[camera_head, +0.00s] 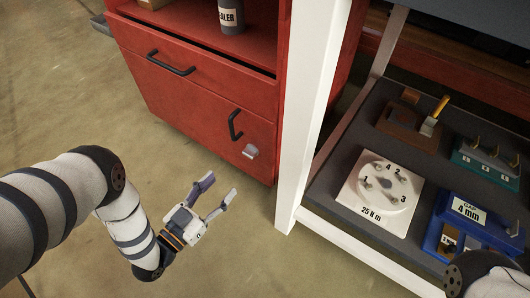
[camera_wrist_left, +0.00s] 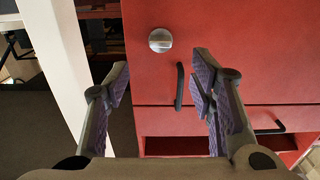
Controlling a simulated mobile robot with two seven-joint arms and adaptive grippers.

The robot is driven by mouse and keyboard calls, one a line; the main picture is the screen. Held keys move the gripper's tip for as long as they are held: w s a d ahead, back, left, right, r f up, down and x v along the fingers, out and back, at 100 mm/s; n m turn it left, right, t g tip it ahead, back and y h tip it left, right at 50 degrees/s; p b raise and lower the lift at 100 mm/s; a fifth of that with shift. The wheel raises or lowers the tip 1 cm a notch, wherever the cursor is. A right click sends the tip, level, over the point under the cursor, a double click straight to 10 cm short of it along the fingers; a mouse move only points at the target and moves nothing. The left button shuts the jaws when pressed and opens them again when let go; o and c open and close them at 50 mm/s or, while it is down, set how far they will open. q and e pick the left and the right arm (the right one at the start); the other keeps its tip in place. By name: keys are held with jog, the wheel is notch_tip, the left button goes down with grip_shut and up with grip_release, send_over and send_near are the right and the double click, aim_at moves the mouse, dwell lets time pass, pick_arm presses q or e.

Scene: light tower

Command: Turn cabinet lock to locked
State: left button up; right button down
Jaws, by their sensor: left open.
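The red cabinet (camera_head: 185,104) stands at the upper middle of the head view. Its lock (camera_head: 250,151) is a small grey knob low on the door, right of the black door handle (camera_head: 235,125). In the left wrist view the round silver lock (camera_wrist_left: 160,40) is at the top centre, with the black handle (camera_wrist_left: 179,87) beside it. My left gripper (camera_head: 217,197) is open and empty, below and left of the lock in the head view, apart from the cabinet. In the left wrist view its fingers (camera_wrist_left: 160,82) are spread, with the handle between them. My right gripper is not visible.
A white table post (camera_head: 304,110) stands just right of the cabinet. The grey shelf (camera_head: 340,190) holds a white 25 N m plate (camera_head: 381,193), blue and teal fixtures and a brown block. A drawer handle (camera_head: 171,63) sticks out above the door. The floor around my left gripper is clear.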

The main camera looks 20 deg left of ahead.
aim_at(247, 155)
pick_arm(q)
jog(key=b+x, duration=0.1)
jog(key=x, duration=0.2)
jog(key=b+x, duration=0.1)
jog(key=x, duration=0.3)
jog(key=b+x, duration=0.1)
jog(key=x, duration=0.3)
jog(key=shift+r, duration=0.35)
jog(key=shift+w+d+r+b, duration=0.1)
jog(key=shift+w+b, duration=0.2)
jog(key=shift+w, duration=0.05)
jog(key=c, duration=1.2)
